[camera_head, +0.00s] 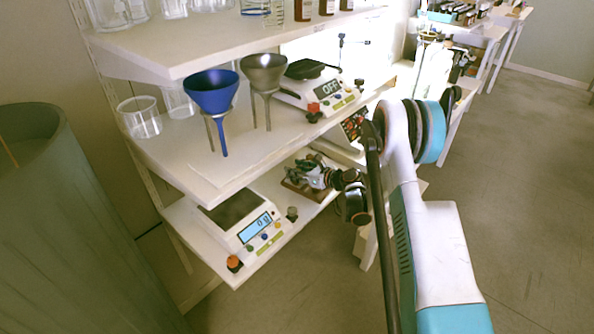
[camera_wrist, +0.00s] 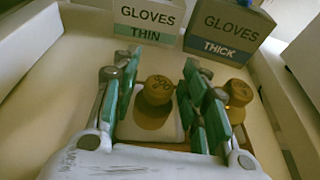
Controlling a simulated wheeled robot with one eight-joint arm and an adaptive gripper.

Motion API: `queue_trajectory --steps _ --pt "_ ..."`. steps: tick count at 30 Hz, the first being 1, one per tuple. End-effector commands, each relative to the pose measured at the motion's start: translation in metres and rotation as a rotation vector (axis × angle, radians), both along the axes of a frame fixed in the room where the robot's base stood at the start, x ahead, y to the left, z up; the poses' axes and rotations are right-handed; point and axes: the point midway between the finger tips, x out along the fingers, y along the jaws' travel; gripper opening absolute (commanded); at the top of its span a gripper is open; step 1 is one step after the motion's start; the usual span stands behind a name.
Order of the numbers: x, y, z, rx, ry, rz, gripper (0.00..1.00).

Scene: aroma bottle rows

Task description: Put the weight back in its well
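A brass weight (camera_wrist: 158,90) with a marked top, seemingly "500", shows in the wrist view between the two fingers of my gripper (camera_wrist: 162,66). The fingers are apart, with a narrow gap visible on each side of the weight. Below it is a pale plate (camera_wrist: 146,132) with brown wooden edging. I cannot tell whether the weight sits in a well. A second brass weight (camera_wrist: 238,92) stands to the right, outside the right finger. In the head view my gripper (camera_head: 316,177) is low over a wooden block (camera_head: 303,191) on the lower shelf; the weights are hidden there.
Two glove boxes, thin (camera_wrist: 147,22) and thick (camera_wrist: 228,32), stand behind the weights. A scale (camera_head: 248,222) reading about 0 g is left of the gripper on the lower shelf. The upper shelf (camera_head: 205,178) overhangs it, holding funnels (camera_head: 212,92) and another scale (camera_head: 318,88).

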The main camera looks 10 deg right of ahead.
Motion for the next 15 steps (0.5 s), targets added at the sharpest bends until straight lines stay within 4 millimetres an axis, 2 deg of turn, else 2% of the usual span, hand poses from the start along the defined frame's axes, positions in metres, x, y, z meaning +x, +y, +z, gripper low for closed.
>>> queue_trajectory --steps 10,15 --pt "-0.001 0.000 0.003 0.000 0.000 0.000 0.43" --pt "-0.018 -0.014 0.012 -0.001 -0.001 -0.003 0.43"
